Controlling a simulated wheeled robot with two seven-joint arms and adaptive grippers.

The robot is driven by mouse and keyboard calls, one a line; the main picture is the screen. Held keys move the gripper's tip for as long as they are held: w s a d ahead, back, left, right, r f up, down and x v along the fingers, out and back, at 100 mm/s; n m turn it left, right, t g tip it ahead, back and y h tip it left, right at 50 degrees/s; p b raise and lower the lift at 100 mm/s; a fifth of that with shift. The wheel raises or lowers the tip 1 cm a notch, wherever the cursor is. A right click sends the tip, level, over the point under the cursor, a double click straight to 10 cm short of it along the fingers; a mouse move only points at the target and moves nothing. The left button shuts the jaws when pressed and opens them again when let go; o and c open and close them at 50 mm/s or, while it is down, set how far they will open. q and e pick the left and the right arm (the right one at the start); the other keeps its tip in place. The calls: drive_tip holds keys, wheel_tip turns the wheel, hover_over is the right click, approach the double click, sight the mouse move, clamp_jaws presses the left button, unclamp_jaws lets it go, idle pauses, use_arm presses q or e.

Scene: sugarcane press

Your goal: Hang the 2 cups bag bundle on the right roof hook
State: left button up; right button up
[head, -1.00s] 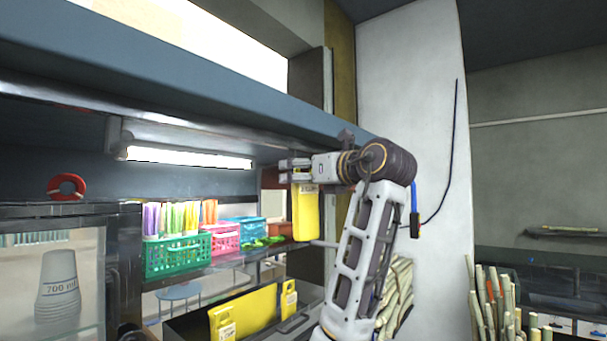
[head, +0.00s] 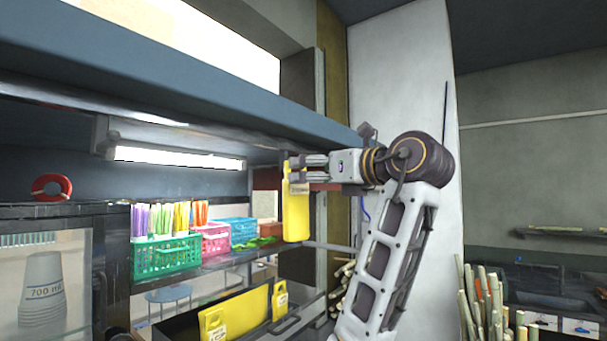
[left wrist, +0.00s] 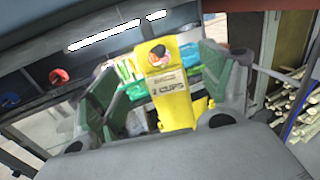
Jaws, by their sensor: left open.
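The yellow bag bundle (head: 295,208) hangs upright beneath the roof edge, to the left of the white wall. It also shows in the left wrist view (left wrist: 173,98), labelled "2 CUPS", with a hole near its top. My left gripper (head: 303,167) is level with the bundle's upper part, slightly to its right. In the left wrist view its green-padded fingers (left wrist: 165,88) are spread wide, one on each side of the bundle, with gaps between. The roof hook itself cannot be made out clearly; something red and dark shows at the bundle's hole. My right gripper is not in view.
A blue-grey roof beam (head: 200,85) runs above, with a lit tube lamp (head: 175,158) under it. Coloured baskets (head: 166,257) stand on a shelf. More yellow bundles (head: 279,300) sit in a dark tray below. A red ring (head: 52,188) is at left.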

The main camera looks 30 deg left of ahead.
use_arm(q)
drive_tip(key=shift+v, duration=2.4)
